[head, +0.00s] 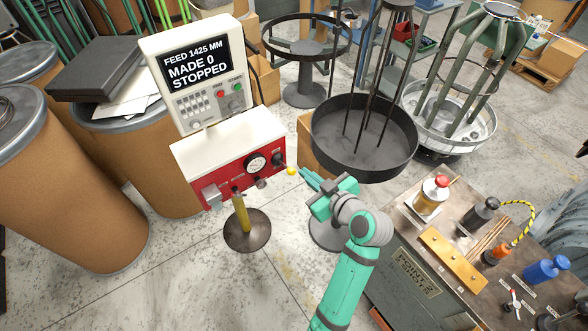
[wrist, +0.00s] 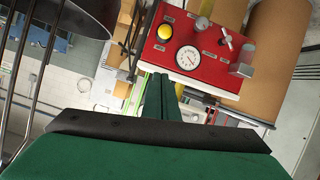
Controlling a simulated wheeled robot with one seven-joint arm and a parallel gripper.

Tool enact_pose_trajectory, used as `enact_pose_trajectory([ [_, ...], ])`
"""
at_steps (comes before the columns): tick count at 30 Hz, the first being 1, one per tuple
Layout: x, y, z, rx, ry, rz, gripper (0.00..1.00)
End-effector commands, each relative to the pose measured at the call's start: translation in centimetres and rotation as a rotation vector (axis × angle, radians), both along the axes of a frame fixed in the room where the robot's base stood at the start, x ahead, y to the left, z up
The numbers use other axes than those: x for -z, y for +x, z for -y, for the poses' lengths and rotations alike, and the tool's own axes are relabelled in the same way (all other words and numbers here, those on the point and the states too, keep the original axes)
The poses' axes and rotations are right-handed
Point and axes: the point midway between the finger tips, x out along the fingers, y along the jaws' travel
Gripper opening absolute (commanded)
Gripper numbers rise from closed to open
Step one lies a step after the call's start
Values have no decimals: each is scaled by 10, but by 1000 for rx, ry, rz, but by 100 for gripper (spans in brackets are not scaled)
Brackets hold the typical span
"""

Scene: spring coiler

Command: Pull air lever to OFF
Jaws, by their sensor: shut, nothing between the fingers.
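The red control panel (head: 225,163) is on the front of the white coiler. At its right end a lever with a yellow ball (head: 291,171) sticks out from a black fitting; I take this for the air lever, but its label is too small to read. The yellow ball (wrist: 165,34) shows beyond my fingers in the wrist view. My gripper (head: 304,173) is shut and empty, its fingertips just right of the ball. I cannot tell whether they touch it. In the wrist view the fingers (wrist: 159,92) are together, pointing at the panel.
A round gauge (head: 257,162) sits left of the lever on the panel. The screen (head: 195,70) reads "MADE 0 STOPPED". A yellow post (head: 242,215) stands in front. A dark round basin (head: 365,140) with rods is behind my gripper; a workbench (head: 405,235) is at right.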

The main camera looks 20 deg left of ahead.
Motion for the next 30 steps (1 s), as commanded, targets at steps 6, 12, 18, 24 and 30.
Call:
enact_pose_trajectory([
  [6,3,5,-6,-1,1,-1,0],
  [12,14,23,-27,-1,1,-2,0],
  [18,28,45,-54,-2,1,-2,0],
  [24,49,62,-68,3,1,-5,0],
  [30,70,63,-63,1,1,-3,0],
])
